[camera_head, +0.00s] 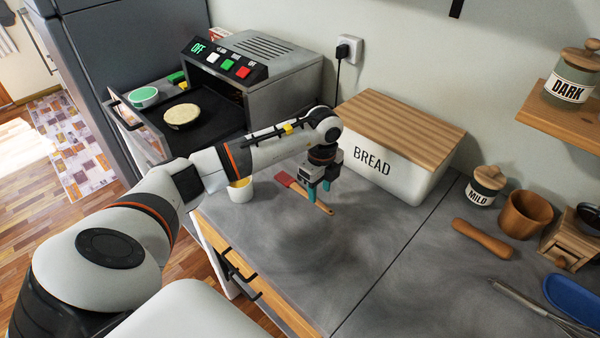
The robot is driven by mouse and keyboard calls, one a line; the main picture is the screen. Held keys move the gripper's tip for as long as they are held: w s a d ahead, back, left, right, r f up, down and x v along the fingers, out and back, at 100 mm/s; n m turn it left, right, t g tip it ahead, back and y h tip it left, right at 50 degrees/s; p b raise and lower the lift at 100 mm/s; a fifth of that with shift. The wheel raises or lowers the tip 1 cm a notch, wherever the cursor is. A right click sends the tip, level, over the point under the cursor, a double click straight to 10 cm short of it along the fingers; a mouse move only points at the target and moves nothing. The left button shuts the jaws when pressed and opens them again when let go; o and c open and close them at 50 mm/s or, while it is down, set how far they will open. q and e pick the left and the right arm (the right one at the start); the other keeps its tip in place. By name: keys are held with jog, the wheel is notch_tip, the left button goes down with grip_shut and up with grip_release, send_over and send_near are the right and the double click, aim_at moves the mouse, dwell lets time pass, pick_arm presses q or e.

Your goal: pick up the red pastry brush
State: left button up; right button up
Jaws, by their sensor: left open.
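The red pastry brush (285,179) lies on the grey counter in front of the bread box, with its red head to the left and its wooden handle running right and toward me. My left gripper (319,190) points down over the brush's handle, with its teal fingertips apart. It hides part of the handle. I cannot tell whether the fingers touch the handle or are still above it. My right gripper is not in view.
A white bread box (395,165) with a wooden lid stands just behind the gripper. A yellow-white cup (240,189) stands left of the brush. An oven (262,85) with its door open is at the back left. The counter's middle (350,250) is clear.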

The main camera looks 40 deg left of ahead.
aim_at(319, 202)
pick_arm(q)
jog(key=shift+s+f+p, duration=0.1)
jog(key=shift+f+p, duration=0.2)
jog(key=shift+f, duration=1.35)
jog(key=shift+f, duration=0.15)
grip_shut()
